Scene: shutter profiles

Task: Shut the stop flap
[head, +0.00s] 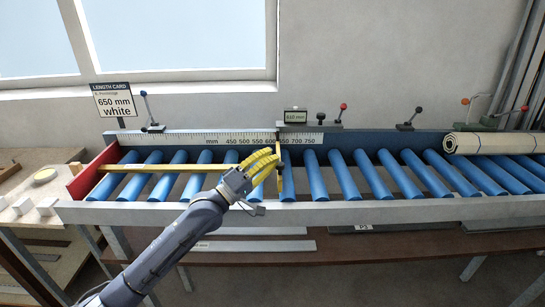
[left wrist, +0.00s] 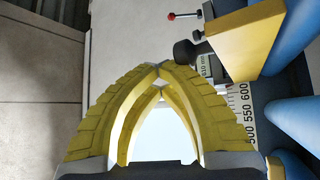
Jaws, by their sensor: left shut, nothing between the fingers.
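The stop flap appears to be the yellow plate (left wrist: 247,42) with a dark knob (left wrist: 187,52) in the left wrist view. In the head view, a thin yellow piece (head: 279,153) shows above the rollers beneath the stop carriage (head: 300,128). My left gripper (head: 275,163) is shut and empty, its yellow fingers beside this piece over the rollers. In the left wrist view its fingertips (left wrist: 160,68) meet close to the knob; I cannot tell whether they touch. The fingers partly hide the plate in the head view. My right gripper is not in view.
A yellow strip (head: 175,168) lies across the blue rollers (head: 317,177) from the red end plate (head: 85,178). A ruler (head: 215,138) runs behind them. A digital readout (head: 295,116), a length card (head: 113,101) and several levers stand at the back. A rolled mat (head: 490,143) lies right.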

